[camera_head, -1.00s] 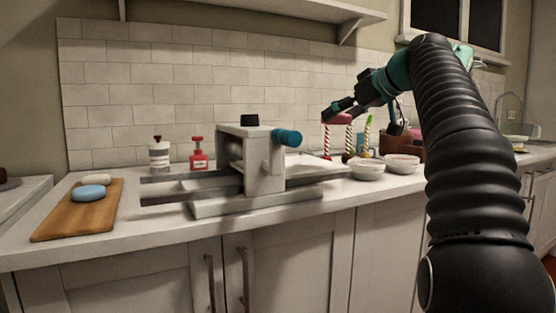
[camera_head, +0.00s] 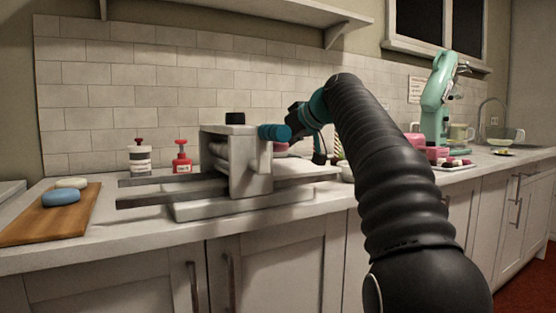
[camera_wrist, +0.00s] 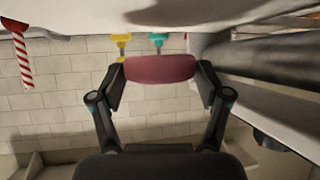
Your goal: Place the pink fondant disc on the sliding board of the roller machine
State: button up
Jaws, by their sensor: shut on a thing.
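My gripper (camera_wrist: 160,80) is shut on the pink fondant disc (camera_wrist: 160,68), held edge-on between the two fingertips in the wrist view. In the head view a bit of the pink disc (camera_head: 281,148) shows just right of the roller machine (camera_head: 238,185), below its teal knob (camera_head: 274,132). My fingers are mostly hidden there behind the knob and arm. The sliding board (camera_head: 308,171) sticks out to the machine's right, with grey rails on the left. The disc appears above or behind the board; I cannot tell the gap. A grey roller or machine part (camera_wrist: 265,58) is at the right in the wrist view.
A wooden board (camera_head: 30,230) with a blue disc (camera_head: 61,197) and a white disc (camera_head: 71,183) lies at far left. A white jar (camera_head: 140,157) and red bottle (camera_head: 182,158) stand behind the rails. A striped stick (camera_wrist: 22,60) shows in the wrist view.

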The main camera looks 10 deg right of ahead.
aim_at(279, 166)
jog(key=shift+f+b, duration=0.7)
jog(key=shift+f, duration=1.15)
jog(key=shift+f, duration=0.15)
jog(key=o, duration=1.2)
jog(key=shift+r, duration=0.2)
jog(key=v, duration=1.2)
jog(key=shift+p, duration=0.35)
jog(key=shift+s, duration=0.15)
